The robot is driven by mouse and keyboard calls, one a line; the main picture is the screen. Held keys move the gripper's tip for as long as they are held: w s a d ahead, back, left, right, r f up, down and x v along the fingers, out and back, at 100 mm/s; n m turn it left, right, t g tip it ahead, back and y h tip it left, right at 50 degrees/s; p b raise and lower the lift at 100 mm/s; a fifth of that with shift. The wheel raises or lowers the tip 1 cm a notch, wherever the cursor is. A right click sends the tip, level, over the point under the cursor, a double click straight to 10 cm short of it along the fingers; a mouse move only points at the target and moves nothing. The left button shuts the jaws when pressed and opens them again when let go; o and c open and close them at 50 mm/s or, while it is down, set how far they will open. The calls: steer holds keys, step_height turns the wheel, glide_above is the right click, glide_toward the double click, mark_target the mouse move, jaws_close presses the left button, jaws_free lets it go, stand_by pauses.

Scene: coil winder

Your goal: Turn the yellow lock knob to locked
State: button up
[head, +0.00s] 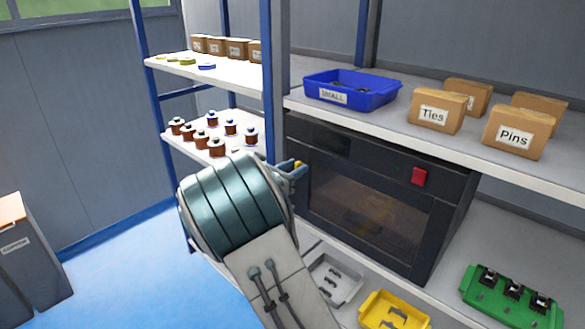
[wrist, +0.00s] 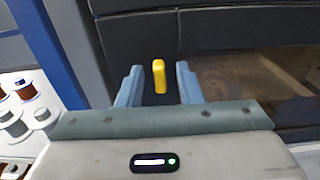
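The yellow lock knob (wrist: 158,76) sits on the left part of the dark machine's front. In the wrist view it stands upright, lengthwise up and down. In the head view only a small bit of the knob (head: 298,164) shows beside my gripper. My gripper (wrist: 159,84) is open, with one blue finger on each side of the knob and a gap on both sides. In the head view my gripper (head: 291,170) is at the machine's left edge, mostly hidden behind my wrist. The dark machine (head: 375,190) has a window in its front.
A red button (head: 419,176) is on the machine's right front. A blue rack post (wrist: 55,50) stands close to the left of my gripper. Copper spools (head: 216,147) stand on the left shelf. A grey tray (head: 335,279), a yellow tray (head: 375,308) and a green tray (head: 480,292) lie below.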

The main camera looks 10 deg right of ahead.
steer(key=shift+a, duration=0.1)
jaws_close()
steer(key=shift+f+b, duration=0.15)
steer(key=shift+b, duration=0.15)
steer(key=m+b, duration=0.6)
steer(key=b, duration=0.2)
steer(key=m+b, duration=0.6)
steer(key=b, duration=0.3)
steer(key=m+b, duration=0.6)
steer(key=b, duration=0.3)
steer(key=shift+s+d+f, duration=0.15)
steer(key=shift+d+f, duration=0.1)
steer(key=shift+r, duration=0.1)
